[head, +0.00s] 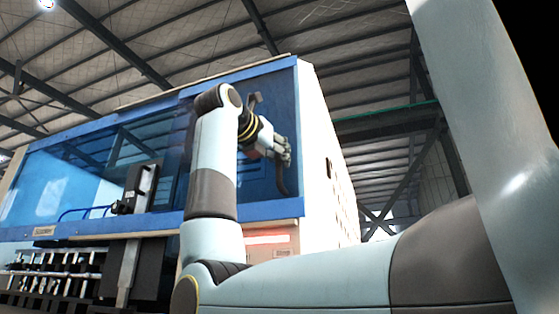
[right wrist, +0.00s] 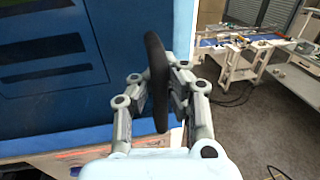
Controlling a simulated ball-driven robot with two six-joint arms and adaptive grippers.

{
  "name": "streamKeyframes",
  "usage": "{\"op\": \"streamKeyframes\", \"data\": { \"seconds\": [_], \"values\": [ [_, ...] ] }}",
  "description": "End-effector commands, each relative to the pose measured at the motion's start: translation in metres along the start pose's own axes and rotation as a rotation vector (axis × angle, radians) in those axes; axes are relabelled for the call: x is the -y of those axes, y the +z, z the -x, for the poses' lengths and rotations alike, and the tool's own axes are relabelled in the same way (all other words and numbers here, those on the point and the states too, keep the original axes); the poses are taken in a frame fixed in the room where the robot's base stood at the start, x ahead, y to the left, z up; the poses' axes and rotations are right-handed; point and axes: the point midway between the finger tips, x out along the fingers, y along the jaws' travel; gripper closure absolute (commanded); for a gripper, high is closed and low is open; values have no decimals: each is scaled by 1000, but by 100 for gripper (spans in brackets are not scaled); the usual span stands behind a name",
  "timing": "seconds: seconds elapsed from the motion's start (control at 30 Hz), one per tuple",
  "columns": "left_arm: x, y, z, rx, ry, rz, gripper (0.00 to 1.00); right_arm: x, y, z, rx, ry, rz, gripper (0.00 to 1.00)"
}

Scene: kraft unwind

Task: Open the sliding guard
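The sliding guard is a blue-framed, blue-tinted clear panel (head: 260,190) on the front of the large machine. A curved black handle (head: 281,182) stands upright near its right edge. My right gripper (head: 281,150) is at this handle. In the right wrist view the handle (right wrist: 157,75) runs between the two fingers of the right gripper (right wrist: 158,92), which are closed in on it from both sides. The blue guard panel (right wrist: 50,90) fills the left of that view. My right arm hides part of the guard in the head view. My left gripper is not in view.
A second blue-tinted panel (head: 60,180) lies to the left, with a black unit (head: 140,188) by it. Rows of metal parts (head: 50,275) are below. In the right wrist view, workbenches (right wrist: 240,60) stand beyond open grey floor (right wrist: 265,130).

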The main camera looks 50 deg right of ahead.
Motion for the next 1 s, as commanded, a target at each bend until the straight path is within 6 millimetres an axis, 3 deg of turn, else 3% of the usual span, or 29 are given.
{"op": "streamKeyframes", "data": {
  "seconds": [0.3, 0.6, 0.87, 1.0],
  "values": [
    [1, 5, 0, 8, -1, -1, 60, 0, -1, 1, -3, 1, 2, 100],
    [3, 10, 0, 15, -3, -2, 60, 0, 0, 0, -1, 0, 1, 62],
    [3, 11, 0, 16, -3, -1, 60, 0, 0, 1, 0, 1, 0, 62],
    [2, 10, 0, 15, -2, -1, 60, -1, 0, 15, 0, 4, 0, 62]
  ]
}}
